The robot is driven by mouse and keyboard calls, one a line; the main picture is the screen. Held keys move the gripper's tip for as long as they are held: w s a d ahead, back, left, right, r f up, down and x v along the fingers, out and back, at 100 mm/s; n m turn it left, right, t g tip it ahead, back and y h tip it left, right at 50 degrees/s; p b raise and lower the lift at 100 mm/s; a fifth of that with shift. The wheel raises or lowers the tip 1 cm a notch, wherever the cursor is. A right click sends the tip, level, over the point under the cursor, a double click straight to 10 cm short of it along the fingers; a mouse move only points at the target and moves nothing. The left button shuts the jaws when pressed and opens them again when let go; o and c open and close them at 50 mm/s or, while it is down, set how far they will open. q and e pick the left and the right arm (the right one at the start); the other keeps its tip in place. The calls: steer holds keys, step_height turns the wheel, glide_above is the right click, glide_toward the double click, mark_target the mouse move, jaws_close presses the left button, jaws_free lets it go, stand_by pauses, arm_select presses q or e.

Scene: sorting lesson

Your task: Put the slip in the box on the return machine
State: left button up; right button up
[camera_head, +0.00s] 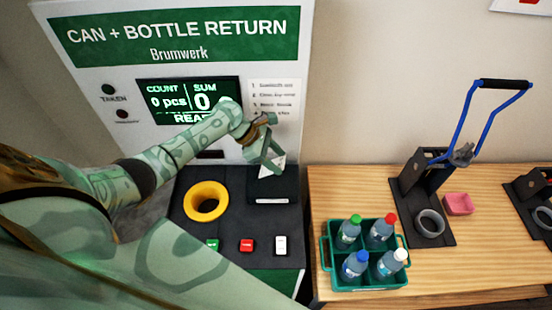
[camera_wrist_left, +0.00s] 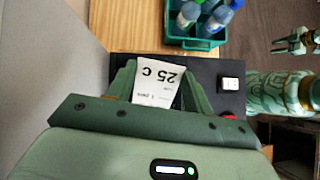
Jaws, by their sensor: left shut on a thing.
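My left gripper (camera_head: 266,156) is shut on a small white slip (camera_head: 274,167), in front of the return machine (camera_head: 230,110). In the left wrist view the slip (camera_wrist_left: 157,80) sits between the two fingers, with "25 C" printed on it, upside down. A dark box (camera_head: 286,184) with a white label on its front stands on the machine's dark counter, just below the slip in the head view. The slip looks above the box; the exact gap cannot be told. My right gripper (camera_wrist_left: 291,42) shows small at the upper right of the left wrist view, apparently open and empty.
A yellow ring opening (camera_head: 206,201) and a red button (camera_head: 246,245) are on the counter left of and below the box. A green crate (camera_head: 345,283) of capped bottles stands on the wooden table (camera_head: 335,185), near a blue-handled device (camera_head: 466,148) and a pink block (camera_head: 458,204).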

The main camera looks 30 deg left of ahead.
arm_select(q)
steer(key=shift+s+f+b, duration=0.1)
steer(key=shift+f+b, duration=0.35)
steer(key=shift+f, duration=0.2)
steer(key=shift+s+f, duration=0.1)
steer(key=shift+f, duration=0.2)
steer(key=shift+f+b, duration=0.9)
steer(key=shift+f, duration=0.95)
arm_select(e)
steer(key=shift+s+d+f, duration=0.1)
steer(key=shift+s+f, duration=0.05)
steer(key=shift+f, duration=0.75)
steer(key=shift+s+d+f, duration=0.1)
steer(key=shift+f, duration=0.75)
arm_select(q)
steer(key=o, duration=0.8)
